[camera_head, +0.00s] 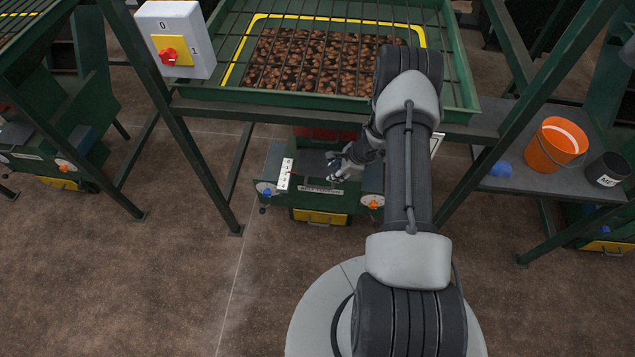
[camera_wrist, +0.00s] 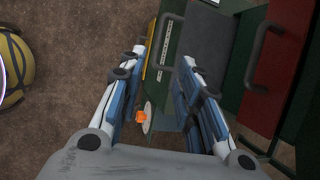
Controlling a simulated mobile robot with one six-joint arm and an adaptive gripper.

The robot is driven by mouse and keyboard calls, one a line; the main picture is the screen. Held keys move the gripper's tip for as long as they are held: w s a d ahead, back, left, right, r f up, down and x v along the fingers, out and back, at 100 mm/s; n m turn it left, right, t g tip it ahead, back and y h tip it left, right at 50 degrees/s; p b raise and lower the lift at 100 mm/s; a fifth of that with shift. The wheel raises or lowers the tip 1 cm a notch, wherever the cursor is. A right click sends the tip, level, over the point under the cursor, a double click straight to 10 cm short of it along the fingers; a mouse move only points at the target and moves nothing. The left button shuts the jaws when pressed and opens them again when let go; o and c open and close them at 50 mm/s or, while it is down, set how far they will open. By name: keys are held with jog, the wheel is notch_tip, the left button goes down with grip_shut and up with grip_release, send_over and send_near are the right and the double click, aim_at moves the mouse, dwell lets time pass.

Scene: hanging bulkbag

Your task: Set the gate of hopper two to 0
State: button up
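A green machine (camera_head: 320,199) with a lettered front label stands under the middle grate; I cannot read a hopper number on it. It has a white marked plate (camera_head: 285,175), a blue knob (camera_head: 267,191) at left and an orange knob (camera_head: 374,204) at right. The orange knob also shows in the wrist view (camera_wrist: 141,116), on a pale disc. My gripper (camera_head: 343,166) is over the machine's top front. In the wrist view my gripper (camera_wrist: 163,58) has its fingers apart and nothing held between them. A red panel (camera_wrist: 277,75) with a dark handle (camera_wrist: 267,50) lies to the right.
A switch box (camera_head: 175,42) with a red knob (camera_head: 171,54) is at upper left. Green frame legs (camera_head: 200,165) flank the machine. An orange bucket (camera_head: 556,146) and a black pot (camera_head: 606,170) stand on a grey shelf at right. Brown floor in front is clear.

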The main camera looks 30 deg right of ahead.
aim_at(319, 188)
jog(key=b+x, duration=0.6)
jog(key=x, duration=1)
jog(key=shift+a+f, duration=0.25)
jog(key=shift+f, duration=0.1)
jog(key=shift+c, duration=0.5)
grip_shut()
